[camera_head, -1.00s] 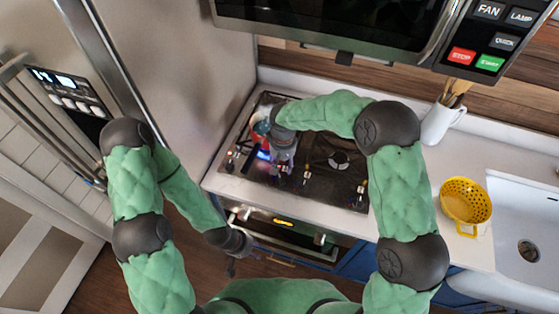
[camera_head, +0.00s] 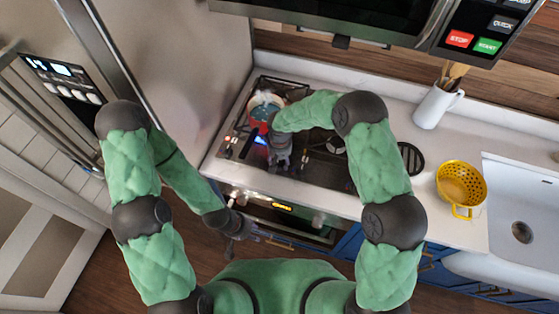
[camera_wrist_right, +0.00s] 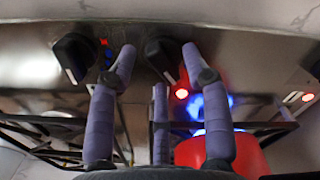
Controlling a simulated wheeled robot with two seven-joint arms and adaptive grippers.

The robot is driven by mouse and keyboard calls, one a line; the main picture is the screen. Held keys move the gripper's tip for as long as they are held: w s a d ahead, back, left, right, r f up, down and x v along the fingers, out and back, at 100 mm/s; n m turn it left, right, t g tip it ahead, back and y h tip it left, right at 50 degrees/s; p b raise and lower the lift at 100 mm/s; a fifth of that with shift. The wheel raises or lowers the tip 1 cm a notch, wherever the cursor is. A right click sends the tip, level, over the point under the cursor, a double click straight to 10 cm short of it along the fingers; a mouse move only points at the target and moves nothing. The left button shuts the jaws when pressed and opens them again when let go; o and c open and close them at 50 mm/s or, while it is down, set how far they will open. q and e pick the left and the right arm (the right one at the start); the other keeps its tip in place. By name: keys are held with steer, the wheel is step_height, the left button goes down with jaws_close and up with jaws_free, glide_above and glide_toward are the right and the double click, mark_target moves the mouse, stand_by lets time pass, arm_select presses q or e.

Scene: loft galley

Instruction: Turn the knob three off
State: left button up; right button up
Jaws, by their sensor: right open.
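In the right wrist view, a black knob with a pale mark (camera_wrist_right: 162,60) sits on the stove's front strip, between the fingertips of my right gripper (camera_wrist_right: 160,50). The fingers are open, one on each side; contact is unclear. A second black knob (camera_wrist_right: 75,58) is to its left, and another (camera_wrist_right: 315,68) shows at the right edge. I cannot tell their numbers. In the head view my right gripper (camera_head: 280,165) is over the cooktop's front and hides knobs there. My left gripper (camera_head: 238,244) hangs in front of the oven, its fingers too small to judge.
A red pot (camera_head: 261,113) with bluish contents stands on the cooktop (camera_head: 316,173), left of my right wrist. Blue and red glows show beside the gripper. A microwave (camera_head: 330,18) overhangs the back. A white pitcher (camera_head: 436,105) and yellow colander (camera_head: 460,183) stand on the right counter.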

jaws_close()
steer(key=shift+f+m+b, duration=0.2)
steer(key=shift+m+b, duration=0.3)
steer(key=shift+b, duration=0.45)
steer(key=m+b, duration=0.3)
steer(key=shift+s+b, duration=0.1)
steer(key=shift+b, duration=0.3)
steer(key=shift+s+r+m+b, duration=0.1)
steer(key=shift+r+m+b, duration=0.05)
steer(key=shift+m+b, duration=1.3)
